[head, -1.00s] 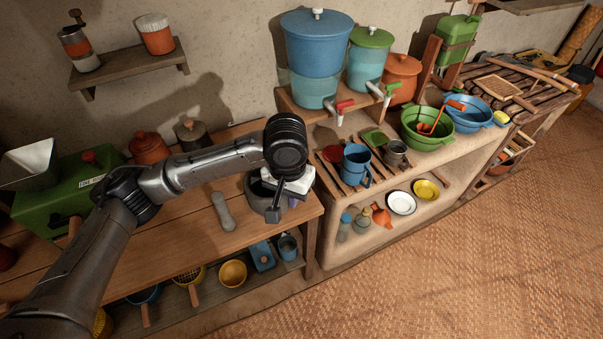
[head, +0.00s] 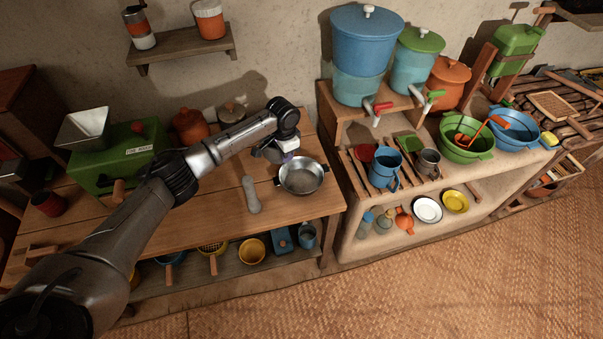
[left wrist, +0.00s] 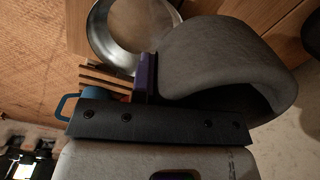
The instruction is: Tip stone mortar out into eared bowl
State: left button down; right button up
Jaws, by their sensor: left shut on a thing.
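The eared bowl (head: 302,188), shiny metal, sits upright on the wooden bench near its right end. It also shows in the left wrist view (left wrist: 100,38), partly hidden by the mortar and finger. My left gripper (head: 287,155) is behind and slightly left of the bowl, shut on the grey stone mortar (head: 267,153). In the left wrist view the mortar (left wrist: 215,58) fills the upper right, with its dark hollow along the lower right edge. Much of it is hidden in the head view, so its exact tilt and contents are unclear. My right gripper is not in view.
A grey stone pestle (head: 251,195) lies left of the bowl. Lidded pots (head: 190,125) and a green mill (head: 115,155) stand at the back left. Right of the bench is a shelf with a blue mug (head: 384,170) and a green basin (head: 465,137).

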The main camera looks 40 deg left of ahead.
pick_arm(q)
jog(key=a+f+m, duration=0.1)
jog(key=a+m, duration=0.1)
jog(key=a+f+m, duration=0.1)
jog(key=a+m, duration=0.1)
jog(key=a+f+m, duration=0.1)
jog(key=a+m, duration=0.1)
jog(key=shift+a+f, duration=0.1)
jog(key=shift+a, duration=0.15)
jog(key=a+m, duration=0.1)
jog(key=f+m, duration=0.1)
jog(key=m, duration=0.1)
jog(key=shift+a, duration=0.35)
jog(key=shift+s+a+f+m, duration=0.15)
jog(key=shift+a+m, duration=0.15)
jog(key=shift+m, duration=0.6)
jog(key=shift+w+a+f+m, duration=0.15)
jog(key=shift+a+m, duration=0.15)
jog(key=shift+m, duration=0.6)
jog(key=shift+s, duration=0.1)
